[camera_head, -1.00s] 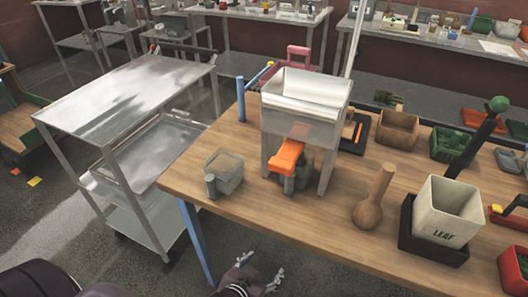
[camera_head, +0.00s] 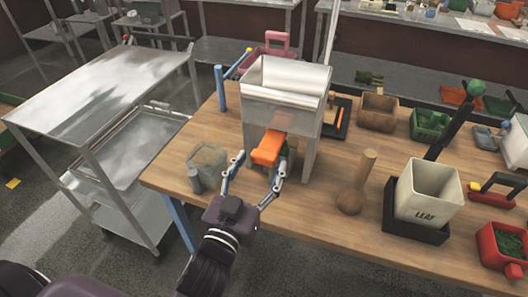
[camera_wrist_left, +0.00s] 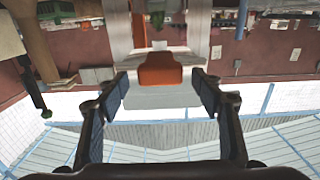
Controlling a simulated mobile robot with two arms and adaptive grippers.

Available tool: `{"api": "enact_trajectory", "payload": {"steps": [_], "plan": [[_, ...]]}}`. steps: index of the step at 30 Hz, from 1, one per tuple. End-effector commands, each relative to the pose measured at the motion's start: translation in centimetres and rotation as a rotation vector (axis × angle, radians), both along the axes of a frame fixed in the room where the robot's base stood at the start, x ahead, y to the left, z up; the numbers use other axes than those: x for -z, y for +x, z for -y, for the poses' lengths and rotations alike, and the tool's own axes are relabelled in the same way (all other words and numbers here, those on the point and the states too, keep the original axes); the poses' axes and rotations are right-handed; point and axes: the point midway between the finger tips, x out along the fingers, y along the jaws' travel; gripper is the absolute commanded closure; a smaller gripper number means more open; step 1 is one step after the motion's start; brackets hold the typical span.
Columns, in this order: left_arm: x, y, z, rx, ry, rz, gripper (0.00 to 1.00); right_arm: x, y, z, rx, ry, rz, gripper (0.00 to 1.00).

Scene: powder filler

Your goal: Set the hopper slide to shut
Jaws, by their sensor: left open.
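The hopper (camera_head: 285,108) is a metal box, open at the top, standing on legs on the wooden table. Its orange slide handle (camera_head: 268,148) sticks out at the front, low on the box. My left gripper (camera_head: 259,168) is open in front of the hopper, one finger on each side of the handle. In the left wrist view the orange handle (camera_wrist_left: 160,70) shows between and just beyond the two fingertips (camera_wrist_left: 160,92), with a gap on each side. The fingers do not appear to touch it. My right gripper is not in view.
A clear container (camera_head: 208,158) stands left of the gripper. A wooden pestle-like tool (camera_head: 352,195) and a white LEAF bin (camera_head: 428,190) in a black tray (camera_head: 405,228) stand to the right. A metal cart (camera_head: 95,85) is left of the table (camera_head: 320,220).

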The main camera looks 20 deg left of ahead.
Motion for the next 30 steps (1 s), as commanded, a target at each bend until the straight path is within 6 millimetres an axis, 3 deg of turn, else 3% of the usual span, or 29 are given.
{"api": "enact_trajectory", "payload": {"steps": [7,18,30], "plan": [[-0.1,2.7,0.1,0.000,0.001,-0.001,0.39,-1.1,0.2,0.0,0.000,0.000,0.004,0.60],[0.1,3.2,0.1,-0.001,0.000,-0.002,0.39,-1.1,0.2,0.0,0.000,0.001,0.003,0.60],[0.1,3.2,0.1,0.000,0.000,-0.002,0.83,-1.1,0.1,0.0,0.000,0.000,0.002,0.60]]}}
